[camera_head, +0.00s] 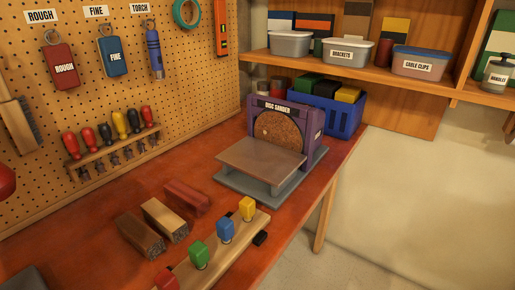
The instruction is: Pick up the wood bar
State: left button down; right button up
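Three short bars lie side by side on the reddish-brown workbench (105,200), left of the front rail. One is a dark brown bar (140,236). The middle one is a pale wood-coloured bar (165,219), and the third is a reddish bar (187,197). The pale one looks most like plain wood; no label shows on any bar. They are close together but seem apart. Neither of my grippers is in view.
A disc sander (285,130) with a flat table stands behind the bars. A wooden rail (245,235) with coloured knobs runs along the front edge. A pegboard (100,75) with hanging tools is at left. Bins, including a blue crate (345,117), are at the back.

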aim_at(173, 227)
jog(key=u, duration=0.8)
jog(key=i+l+u, duration=0.1)
jog(key=l+u, duration=0.3)
jog(key=i+l+u, duration=0.1)
jog(key=l+u, duration=0.15)
jog(key=u, duration=0.15)
jog(key=l+u, duration=0.8)
jog(key=k+j, duration=0.05)
jog(key=j, duration=0.05)
